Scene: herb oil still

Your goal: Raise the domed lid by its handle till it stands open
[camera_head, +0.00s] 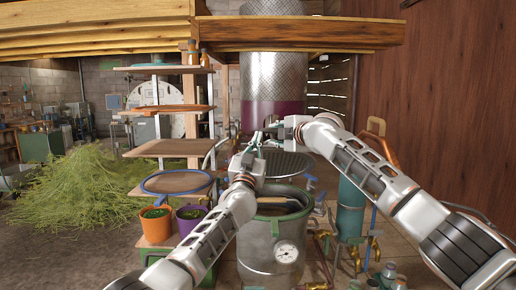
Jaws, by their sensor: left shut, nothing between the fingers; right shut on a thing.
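The metal still pot (270,247) stands at the centre with a round dial gauge on its front. Its top shows a dark opening, partly covered by my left arm. Behind it is a round dark meshed disc (290,166) with a pale rim; I cannot tell whether this is the domed lid's underside. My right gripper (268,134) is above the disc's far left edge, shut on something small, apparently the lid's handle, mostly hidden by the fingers. My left gripper (256,141) is shut and empty, just left of and below the right one.
A large silver and purple cylinder (274,85) rises close behind my grippers. Wooden beams (300,32) cross overhead. A green cylinder (350,210) with copper pipes stands right of the pot. Orange (155,227) and purple (190,222) buckets stand left, beside a herb heap (75,190).

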